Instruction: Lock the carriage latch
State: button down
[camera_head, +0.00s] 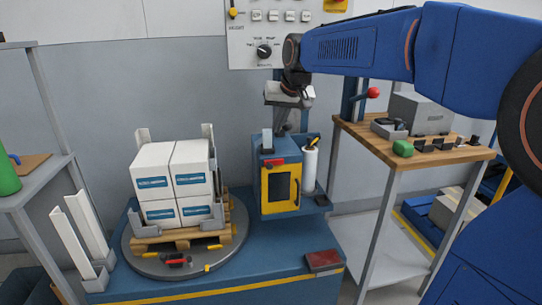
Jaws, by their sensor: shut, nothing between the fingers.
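The carriage (258,175) is a blue box with a yellow-framed front door (281,188), standing at the back of the blue machine base. A small red-and-black handle (275,163) lies across the top of its front. A yellow-and-black lever (313,142) tilts at its upper right, beside a white roll (309,169). I cannot tell which of these is the latch. My gripper (283,128) points down above and behind the carriage top, apart from both handles. It is shut and empty; its fingertips are small and partly unclear against the grey mast.
White boxes (155,165) sit on a wooden pallet on the round turntable (150,262) at left. A wooden-topped bench (440,155) with a green object and a grey box stands at right. A control panel (264,35) hangs on the wall. A dark red pad (323,260) lies on the base.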

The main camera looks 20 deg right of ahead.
jog(key=shift+f, duration=0.1)
send_over(269, 161)
jog(key=w, duration=0.1)
jog(key=f, duration=0.8)
jog(key=shift+d+f, duration=0.25)
jog(key=shift+d, duration=0.15)
jog(key=shift+s+a+f, duration=0.25)
jog(key=shift+s+f, duration=0.8)
jog(key=shift+s, duration=0.05)
jog(key=shift+s+a+f, duration=0.1)
jog(key=shift+s+f, duration=0.15)
jog(key=shift+s, duration=0.05)
